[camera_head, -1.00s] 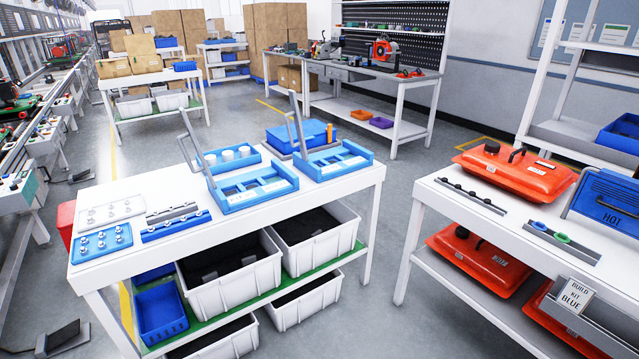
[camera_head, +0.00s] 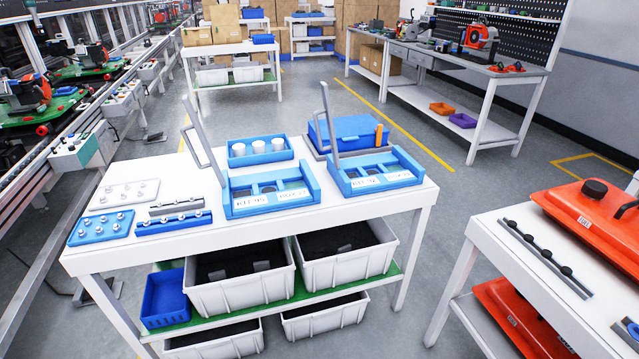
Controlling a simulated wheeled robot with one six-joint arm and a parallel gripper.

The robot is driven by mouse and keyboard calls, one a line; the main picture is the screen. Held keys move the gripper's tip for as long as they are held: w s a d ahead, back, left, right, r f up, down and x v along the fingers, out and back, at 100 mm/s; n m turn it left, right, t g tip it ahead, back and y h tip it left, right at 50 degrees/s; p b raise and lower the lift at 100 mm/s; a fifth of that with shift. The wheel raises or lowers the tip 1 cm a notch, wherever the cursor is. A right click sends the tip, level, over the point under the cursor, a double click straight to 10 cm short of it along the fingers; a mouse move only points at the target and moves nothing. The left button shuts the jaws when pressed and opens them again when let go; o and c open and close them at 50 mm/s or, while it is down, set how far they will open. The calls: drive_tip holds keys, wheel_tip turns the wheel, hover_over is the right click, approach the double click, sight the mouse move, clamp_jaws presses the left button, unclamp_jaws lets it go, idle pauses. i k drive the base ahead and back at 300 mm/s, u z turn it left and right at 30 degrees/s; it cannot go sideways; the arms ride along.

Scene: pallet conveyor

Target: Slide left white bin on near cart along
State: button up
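The near cart (camera_head: 150,255) is a white table with a green lower shelf (camera_head: 395,275). The left white bin (camera_head: 243,291) sits on that shelf, with dark contents inside. The right white bin (camera_head: 350,269) stands close beside it, also with dark contents. Two more white bins, a left one (camera_head: 215,346) and a right one (camera_head: 325,318), show below the shelf and are partly hidden. A small blue bin (camera_head: 165,305) is at the left end of the shelf. My gripper is not in view.
Blue kit trays (camera_head: 268,200) with raised grey handles stand on the cart top. A second white table (camera_head: 530,290) with orange cases (camera_head: 590,220) is at the right. A conveyor line (camera_head: 60,150) runs along the left. Grey floor lies open behind the cart.

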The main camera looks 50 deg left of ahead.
sight(242, 289)
drive_tip(key=u, duration=0.3)
drive_tip(key=i, duration=0.65)
drive_tip(key=u, duration=1.15)
drive_tip(key=i, duration=0.65)
drive_tip(key=u, duration=0.7)
